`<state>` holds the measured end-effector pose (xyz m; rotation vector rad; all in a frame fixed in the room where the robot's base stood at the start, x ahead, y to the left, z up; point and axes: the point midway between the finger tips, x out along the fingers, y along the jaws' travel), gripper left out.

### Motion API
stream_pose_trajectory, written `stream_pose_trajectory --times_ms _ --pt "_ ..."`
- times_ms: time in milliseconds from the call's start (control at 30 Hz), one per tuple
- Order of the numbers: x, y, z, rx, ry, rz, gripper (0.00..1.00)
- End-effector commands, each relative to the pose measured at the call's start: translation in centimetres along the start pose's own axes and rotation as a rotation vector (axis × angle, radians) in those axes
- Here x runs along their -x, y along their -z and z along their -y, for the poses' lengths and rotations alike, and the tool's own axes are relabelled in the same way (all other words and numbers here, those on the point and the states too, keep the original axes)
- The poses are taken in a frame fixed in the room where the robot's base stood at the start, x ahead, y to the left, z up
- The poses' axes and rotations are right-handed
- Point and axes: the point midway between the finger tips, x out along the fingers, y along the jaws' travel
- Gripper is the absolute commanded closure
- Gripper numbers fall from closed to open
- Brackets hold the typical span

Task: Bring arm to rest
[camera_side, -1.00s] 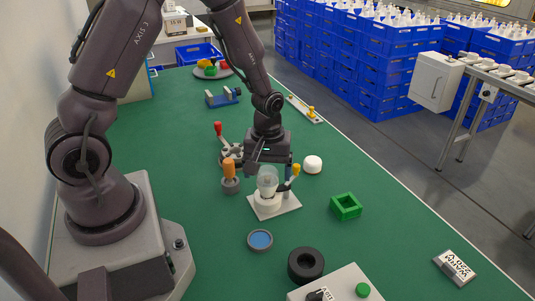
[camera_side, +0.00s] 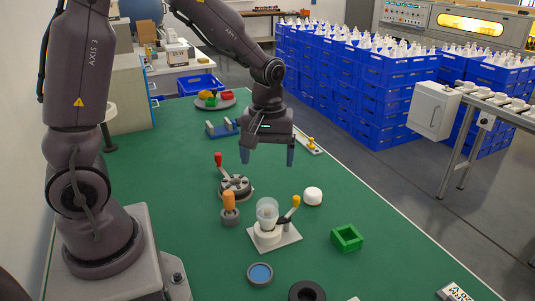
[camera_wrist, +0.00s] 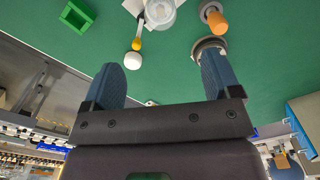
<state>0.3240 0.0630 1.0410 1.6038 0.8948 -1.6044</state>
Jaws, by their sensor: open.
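My gripper (camera_side: 267,160) is open and empty, raised well above the green table, with its two blue-grey fingers pointing down and spread apart. In the wrist view the fingers (camera_wrist: 160,66) also stand wide apart with nothing between them. A clear bulb (camera_side: 267,210) stands upright in a white socket fixture on a white plate (camera_side: 287,238), apart from my gripper and nearer the camera. A lever with a yellow handle (camera_side: 295,201) leans at the fixture's right side. The top edge of the wrist view cuts off the fixture (camera_wrist: 160,13).
An orange-handled tool (camera_side: 229,202), a dark round fixture with a red-knobbed lever (camera_side: 236,184), a white dome (camera_side: 312,196), a green square frame (camera_side: 346,238) and a blue disc (camera_side: 260,273) stand around the bulb. Behind are a blue vise (camera_side: 222,129) and a fruit plate (camera_side: 214,101).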

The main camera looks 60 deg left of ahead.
Motion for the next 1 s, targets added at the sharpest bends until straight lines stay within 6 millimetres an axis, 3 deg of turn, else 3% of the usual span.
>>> stream_pose_trajectory --times_ms 167,333,800,1000 --pt "0.0 0.0 0.0 -0.031 0.001 0.001 0.17" --pt "-0.2 -1.2 1.1 -0.221 0.023 0.028 0.17" --pt "9.2 -8.9 5.5 -0.884 -0.131 -0.213 0.17" --pt "11.9 -11.3 7.2 -0.986 -0.201 -0.366 0.17"
